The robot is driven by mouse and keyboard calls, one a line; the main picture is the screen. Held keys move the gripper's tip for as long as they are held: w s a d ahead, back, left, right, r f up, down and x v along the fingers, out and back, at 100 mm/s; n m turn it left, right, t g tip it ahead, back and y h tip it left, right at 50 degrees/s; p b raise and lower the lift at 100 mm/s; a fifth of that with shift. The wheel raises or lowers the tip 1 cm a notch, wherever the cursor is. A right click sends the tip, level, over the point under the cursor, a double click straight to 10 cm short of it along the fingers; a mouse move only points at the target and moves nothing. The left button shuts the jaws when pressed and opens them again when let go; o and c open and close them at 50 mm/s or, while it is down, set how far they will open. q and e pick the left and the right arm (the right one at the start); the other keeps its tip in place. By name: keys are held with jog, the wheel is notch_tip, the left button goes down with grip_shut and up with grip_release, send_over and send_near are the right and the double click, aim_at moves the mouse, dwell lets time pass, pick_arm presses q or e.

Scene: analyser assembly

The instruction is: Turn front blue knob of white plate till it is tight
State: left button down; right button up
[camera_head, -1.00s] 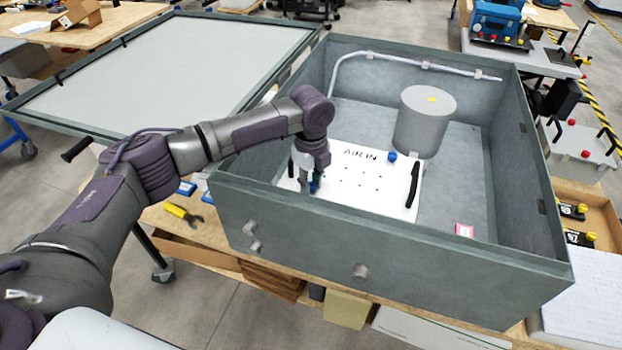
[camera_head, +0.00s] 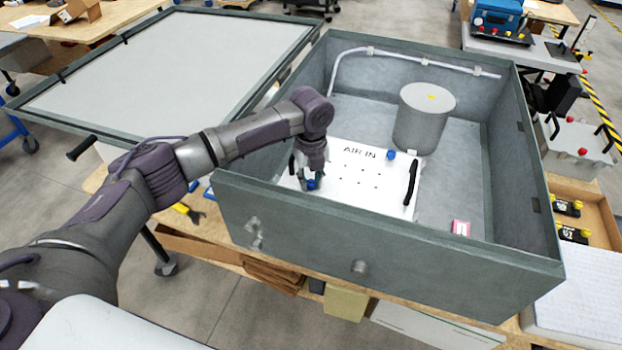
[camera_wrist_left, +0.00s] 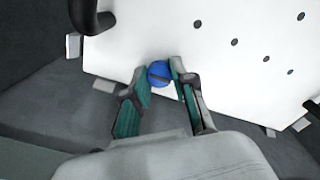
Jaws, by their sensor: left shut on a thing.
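The white plate (camera_head: 378,198) lies inside the grey box, with "AIR IN" lettering and black handles at its left and right sides. The front blue knob (camera_head: 311,185) is at the plate's near left corner and also shows in the left wrist view (camera_wrist_left: 159,74). My left gripper (camera_head: 310,182) reaches down over it from above. In the left wrist view its two green-padded fingers (camera_wrist_left: 160,82) stand on either side of the knob and are shut on it. A second blue knob (camera_head: 391,155) sits at the plate's far edge. My right gripper is not in view.
The grey box (camera_head: 380,246) has tall walls around the plate. A large flat panel (camera_head: 170,75) lies to the left.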

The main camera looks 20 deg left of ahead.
aim_at(311, 183)
pick_arm(q)
jog(key=c, duration=0.9)
grip_release()
jog(key=shift+c, duration=0.2)
notch_tip(311, 183, up, 12)
